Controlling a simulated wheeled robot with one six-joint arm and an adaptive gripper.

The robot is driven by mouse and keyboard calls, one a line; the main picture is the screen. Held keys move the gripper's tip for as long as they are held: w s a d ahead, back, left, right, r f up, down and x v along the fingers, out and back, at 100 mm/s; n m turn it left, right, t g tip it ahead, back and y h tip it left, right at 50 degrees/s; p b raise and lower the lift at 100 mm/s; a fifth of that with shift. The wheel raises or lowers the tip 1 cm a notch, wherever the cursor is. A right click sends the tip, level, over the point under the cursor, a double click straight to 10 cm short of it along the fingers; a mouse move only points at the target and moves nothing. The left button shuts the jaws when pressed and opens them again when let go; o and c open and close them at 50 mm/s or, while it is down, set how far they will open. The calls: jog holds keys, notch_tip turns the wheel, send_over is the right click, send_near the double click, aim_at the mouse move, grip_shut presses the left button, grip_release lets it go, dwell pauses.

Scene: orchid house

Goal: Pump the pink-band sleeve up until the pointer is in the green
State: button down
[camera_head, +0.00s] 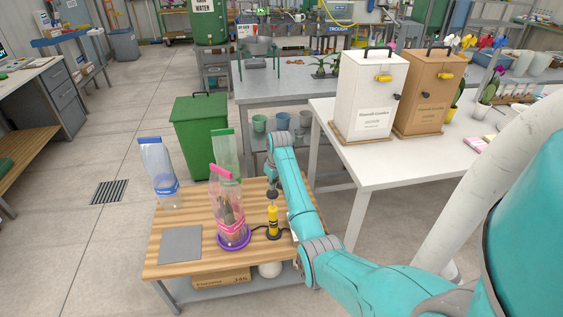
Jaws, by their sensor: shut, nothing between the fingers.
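The pink-band sleeve (228,199) is a tall clear bag with a pink top clip, standing in a purple base (234,242) on the wooden-topped table. Something brownish shows inside it. A yellow hand pump (273,222) stands just right of it, with a dark line near its foot. My gripper (272,194) is shut and empty, pointing down at the top of the pump; I cannot tell whether it touches. No gauge, pointer or green zone can be made out.
A blue-band sleeve (158,172) and a green-topped sleeve (226,152) stand behind. A grey plate (181,244) lies at the table's front left. A green bin (200,135) stands behind the table. A white table (440,150) with two boxes is to the right.

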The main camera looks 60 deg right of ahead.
aim_at(273, 198)
jog(key=shift+f, duration=0.15)
jog(key=shift+f, duration=3.9)
jog(key=shift+r, duration=4.05)
jog(key=shift+r, duration=3)
jog(key=shift+f, duration=0.1)
